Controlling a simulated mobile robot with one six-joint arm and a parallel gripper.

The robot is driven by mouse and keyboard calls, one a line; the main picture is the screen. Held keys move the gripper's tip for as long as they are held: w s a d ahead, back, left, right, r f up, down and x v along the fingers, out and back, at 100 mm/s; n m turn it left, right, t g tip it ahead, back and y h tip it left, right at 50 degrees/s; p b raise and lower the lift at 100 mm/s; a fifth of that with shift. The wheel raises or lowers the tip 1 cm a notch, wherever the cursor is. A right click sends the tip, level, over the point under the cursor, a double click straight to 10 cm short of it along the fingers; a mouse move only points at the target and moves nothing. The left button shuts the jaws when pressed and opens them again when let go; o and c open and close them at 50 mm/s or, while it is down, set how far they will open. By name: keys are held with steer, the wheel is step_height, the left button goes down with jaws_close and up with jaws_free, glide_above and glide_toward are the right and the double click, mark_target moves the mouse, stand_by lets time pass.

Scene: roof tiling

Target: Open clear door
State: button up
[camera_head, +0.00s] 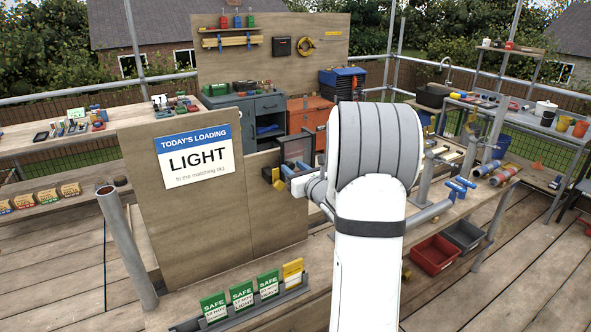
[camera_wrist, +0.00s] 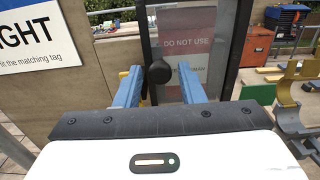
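The clear door (camera_wrist: 186,28) is a see-through panel in a dark frame, standing upright and looking shut in the wrist view. A red and white "DO NOT USE" sign (camera_wrist: 187,17) shows through it. A round black knob (camera_wrist: 158,72) sits on the door's near side. My gripper (camera_wrist: 160,72) is open, with one blue finger on each side of the knob and visible gaps to it. I cannot tell how deep the fingers reach around it. In the head view the door (camera_head: 296,149) stands beside the wooden board, and my arm hides much of that area.
A "TODAY'S LOADING LIGHT" notice (camera_head: 192,156) is on the wooden board (camera_head: 222,222) left of the door. Several SAFE tags (camera_head: 241,294) stand in a front rack. Clamps (camera_head: 460,188) and red and grey bins (camera_head: 436,255) are to the right of my arm.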

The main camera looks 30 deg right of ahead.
jaws_close()
steer(key=shift+a+y, duration=0.1)
steer(key=shift+y, duration=0.2)
